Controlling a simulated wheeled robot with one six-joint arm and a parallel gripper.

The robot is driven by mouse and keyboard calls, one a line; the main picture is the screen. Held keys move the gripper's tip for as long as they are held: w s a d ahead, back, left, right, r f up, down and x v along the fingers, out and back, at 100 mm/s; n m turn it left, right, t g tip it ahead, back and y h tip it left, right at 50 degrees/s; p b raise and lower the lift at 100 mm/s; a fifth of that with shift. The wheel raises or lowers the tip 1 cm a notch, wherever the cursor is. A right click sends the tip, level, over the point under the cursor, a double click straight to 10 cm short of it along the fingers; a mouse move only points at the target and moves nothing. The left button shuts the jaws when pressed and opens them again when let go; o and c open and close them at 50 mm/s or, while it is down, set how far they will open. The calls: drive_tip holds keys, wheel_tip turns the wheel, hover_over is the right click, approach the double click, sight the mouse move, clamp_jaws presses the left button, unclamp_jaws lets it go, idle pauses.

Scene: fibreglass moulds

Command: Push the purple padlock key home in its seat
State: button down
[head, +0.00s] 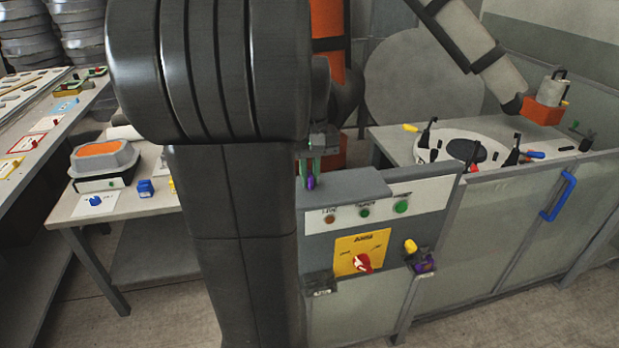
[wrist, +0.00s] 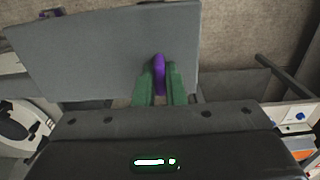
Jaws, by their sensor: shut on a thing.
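My gripper (head: 312,165), with green fingers, is shut on the purple key (head: 311,182) in front of the grey control cabinet, at its left top edge. In the wrist view the key (wrist: 159,75) stands between the green fingertips, its end poking out past them over the cabinet's grey top. A purple part (head: 425,265) sits in a dark holder at the cabinet's lower right, beside a yellow piece; I cannot tell whether it is the key's seat. A purple piece (wrist: 50,14) also shows at the wrist view's top left. The key is well apart from it.
The control cabinet has a yellow panel (head: 361,253) with a red rotary switch (head: 362,262), and green buttons above it. A glazed enclosure with a blue handle (head: 558,196) stands at right. A table with an orange-topped mould (head: 100,150) is at left.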

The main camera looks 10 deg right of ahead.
sight(310, 174)
wheel_tip(310, 174, up, 10)
drive_tip(key=shift+r+b, duration=0.1)
drive_tip(key=shift+b, duration=0.2)
drive_tip(key=shift+s, duration=0.1)
idle(0.4)
